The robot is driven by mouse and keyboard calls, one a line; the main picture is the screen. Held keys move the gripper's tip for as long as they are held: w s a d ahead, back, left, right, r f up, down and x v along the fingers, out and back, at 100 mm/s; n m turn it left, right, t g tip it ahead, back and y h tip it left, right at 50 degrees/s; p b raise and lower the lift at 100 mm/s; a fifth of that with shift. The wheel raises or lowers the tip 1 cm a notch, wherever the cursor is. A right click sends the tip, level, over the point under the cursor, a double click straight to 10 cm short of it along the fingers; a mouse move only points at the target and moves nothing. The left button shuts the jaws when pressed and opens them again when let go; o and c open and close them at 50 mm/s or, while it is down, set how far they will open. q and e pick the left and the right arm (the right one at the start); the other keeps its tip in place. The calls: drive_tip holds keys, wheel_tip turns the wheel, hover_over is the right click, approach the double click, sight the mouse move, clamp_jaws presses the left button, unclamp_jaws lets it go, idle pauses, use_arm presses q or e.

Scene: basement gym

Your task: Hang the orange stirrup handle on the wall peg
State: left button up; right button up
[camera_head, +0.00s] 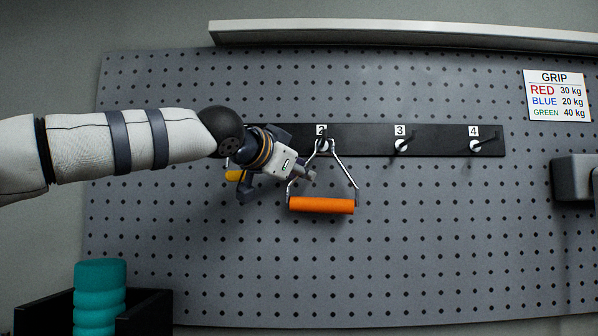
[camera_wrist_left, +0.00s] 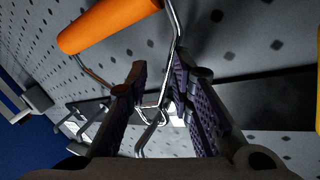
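The orange stirrup handle (camera_head: 321,205) hangs in the head view below peg 2 (camera_head: 322,145) of the black wall rail. The top of its metal frame meets the peg, and the orange grip is nearly level. My left gripper (camera_head: 306,173) is just left of the frame, close to the wall. In the left wrist view, my gripper's fingers (camera_wrist_left: 158,78) are spread apart, with bent metal wire and the peg area showing between and beyond them. The orange grip (camera_wrist_left: 108,24) is at upper left there, outside the fingers. I see no clear contact between fingers and frame. My right gripper is out of view.
Peg 3 (camera_head: 401,146) and peg 4 (camera_head: 475,146) are bare. My arm covers the rail's left end; a yellow piece (camera_head: 233,175) shows beneath it. A teal roller (camera_head: 99,295) stands at lower left in a black bin. A dark grey block (camera_head: 572,178) is at the right edge.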

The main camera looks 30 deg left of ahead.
use_arm(q)
drive_tip(key=shift+f, duration=0.1)
drive_tip(key=s+r, duration=0.1)
drive_tip(key=s, duration=1.1)
drive_tip(key=shift+a+r, duration=0.25)
drive_tip(key=shift+a, duration=0.05)
